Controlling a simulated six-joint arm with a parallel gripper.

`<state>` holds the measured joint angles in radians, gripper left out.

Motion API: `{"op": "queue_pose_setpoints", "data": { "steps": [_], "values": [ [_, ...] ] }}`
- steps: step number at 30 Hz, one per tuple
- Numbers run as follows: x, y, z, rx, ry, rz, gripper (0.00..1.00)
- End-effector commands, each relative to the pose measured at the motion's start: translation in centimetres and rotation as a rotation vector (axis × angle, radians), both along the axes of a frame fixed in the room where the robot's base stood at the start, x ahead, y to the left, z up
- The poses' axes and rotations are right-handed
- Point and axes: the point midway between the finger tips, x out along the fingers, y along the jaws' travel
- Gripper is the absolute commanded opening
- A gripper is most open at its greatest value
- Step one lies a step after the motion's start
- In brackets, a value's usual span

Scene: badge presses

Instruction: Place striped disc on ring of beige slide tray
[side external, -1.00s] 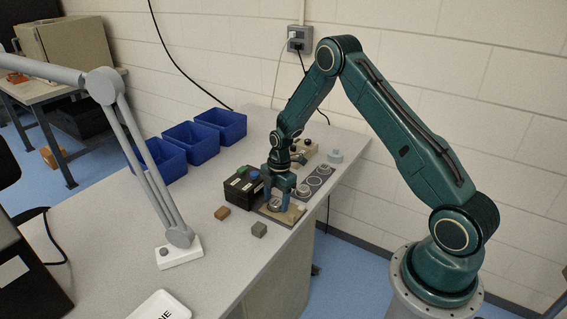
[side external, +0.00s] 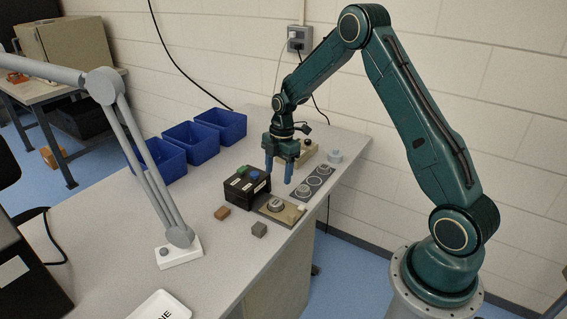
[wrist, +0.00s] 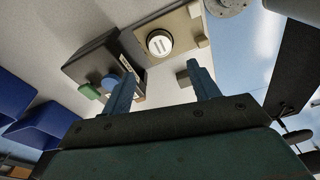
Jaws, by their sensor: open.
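The striped disc (wrist: 160,43) is pale with dark bars on its top. It lies flat on the ring of the beige slide tray (wrist: 186,27) in the wrist view. In the side view the tray (side external: 289,214) is near the table's right edge, with the disc (side external: 275,204) on its ring. My gripper (side external: 278,181) is open and empty, raised above and behind the tray, apart from the disc. Both fingers show in the wrist view (wrist: 161,72), with nothing between them. The ring is mostly hidden under the disc.
A black box (side external: 246,190) with green and blue buttons stands left of the tray. A dark grey slide tray (side external: 315,183) with rings lies behind it. A brown block (side external: 222,212) and a grey block (side external: 259,229) lie in front. Blue bins (side external: 191,141) stand at the far left.

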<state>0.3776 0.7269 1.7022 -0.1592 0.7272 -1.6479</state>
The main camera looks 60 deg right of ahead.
Motion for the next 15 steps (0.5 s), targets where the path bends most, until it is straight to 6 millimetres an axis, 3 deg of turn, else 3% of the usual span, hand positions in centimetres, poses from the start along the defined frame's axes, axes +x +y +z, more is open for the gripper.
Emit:
{"op": "queue_pose_setpoints", "data": {
  "steps": [6,15],
  "values": [
    [-0.1,-0.2,1.8,0.000,0.000,-0.001,0.60],
    [-0.1,-0.3,2.1,0.000,0.001,-0.001,0.60]
  ]
}}
